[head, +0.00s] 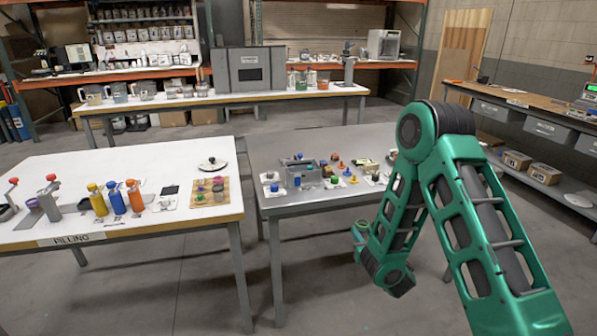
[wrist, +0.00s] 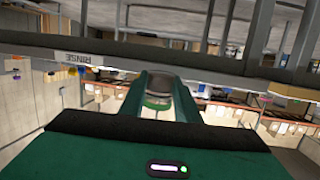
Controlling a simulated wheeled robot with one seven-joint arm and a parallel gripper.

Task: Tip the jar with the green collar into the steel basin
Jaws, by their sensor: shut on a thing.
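In the wrist view, my gripper (wrist: 165,90) is shut on a jar with a green collar (wrist: 157,103). The jar's grey body shows between the two green fingers, and most of the jar is hidden. The wrist view is upside down, so I cannot tell the jar's tilt for sure. In the head view, my arm folds down in front of the steel table's right side, and the jar cannot be made out. A grey steel vessel (head: 303,174) sits among small items on the steel table; I cannot tell surely that it is the basin.
The steel table (head: 300,203) holds several small coloured-lid containers. A white table (head: 120,220) with blue, orange and yellow bottles stands at left. A workbench (head: 520,102) stands at right. Open floor lies between the tables and in front. The wrist view shows a "RINSE" label (wrist: 78,57) on a table edge.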

